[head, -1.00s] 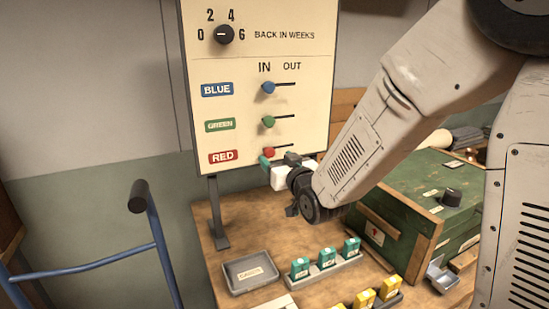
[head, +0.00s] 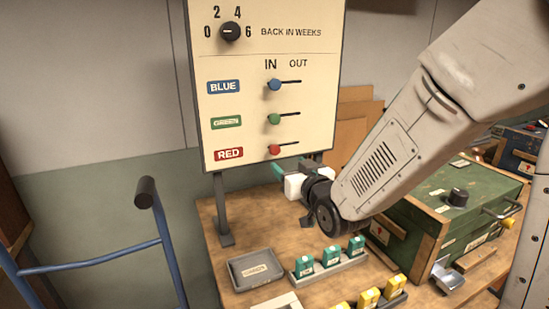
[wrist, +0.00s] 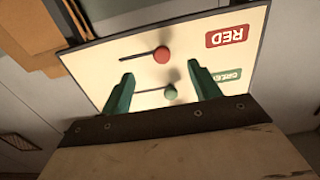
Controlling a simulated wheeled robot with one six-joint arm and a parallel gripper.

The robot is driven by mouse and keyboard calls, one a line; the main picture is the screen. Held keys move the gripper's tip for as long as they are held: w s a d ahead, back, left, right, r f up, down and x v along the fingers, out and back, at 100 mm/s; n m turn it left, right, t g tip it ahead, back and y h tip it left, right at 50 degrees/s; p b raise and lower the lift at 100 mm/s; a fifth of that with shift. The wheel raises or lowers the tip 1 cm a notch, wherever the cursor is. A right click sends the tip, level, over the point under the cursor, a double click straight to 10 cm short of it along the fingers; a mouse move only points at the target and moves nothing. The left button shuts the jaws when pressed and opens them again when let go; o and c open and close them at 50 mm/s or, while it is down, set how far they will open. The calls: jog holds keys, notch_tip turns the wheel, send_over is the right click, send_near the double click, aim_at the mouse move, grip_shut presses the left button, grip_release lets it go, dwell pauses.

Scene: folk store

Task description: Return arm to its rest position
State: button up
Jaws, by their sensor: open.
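My gripper (wrist: 160,92) has two green fingers spread apart with nothing between them in the wrist view. In the head view my gripper (head: 293,172) is in front of the board's lower right part, just below the red slider knob. The cream board (head: 315,60) stands upright on a post. Its blue knob (head: 274,84), green knob (head: 274,118) and red knob (head: 274,149) all sit at the IN end of their slots. In the wrist view the board appears upside down, with the red knob (wrist: 162,54) and green knob (wrist: 171,91) beyond the fingers.
On the wooden table (head: 240,235) are a grey tray (head: 240,282), teal boxes (head: 331,256) in a rack, and yellow boxes (head: 368,298). A green case (head: 430,215) stands at the right, near my arm. A blue handrail (head: 95,258) is at the left.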

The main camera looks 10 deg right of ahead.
notch_tip(320, 180, down, 8)
jog(key=s+g+h, duration=0.1)
jog(key=s+g, duration=0.1)
jog(key=g, duration=0.3)
jog(key=s+d+f+g+h, duration=0.2)
jog(key=s+d+g, duration=0.25)
jog(key=s, duration=0.35)
jog(key=s+d+r+g, duration=0.1)
jog(key=s+r+g, duration=0.1)
jog(key=s, duration=0.5)
jog(key=s+d+r+m+g, duration=0.1)
jog(key=s+d+r+g, duration=0.1)
jog(key=s+r, duration=0.3)
jog(key=s+d+r+m+g, duration=0.1)
jog(key=s+r+g, duration=0.1)
jog(key=s, duration=0.9)
jog(key=shift+s+d+r, duration=0.15)
jog(key=shift+r, duration=0.65)
jog(key=shift+c, duration=0.3)
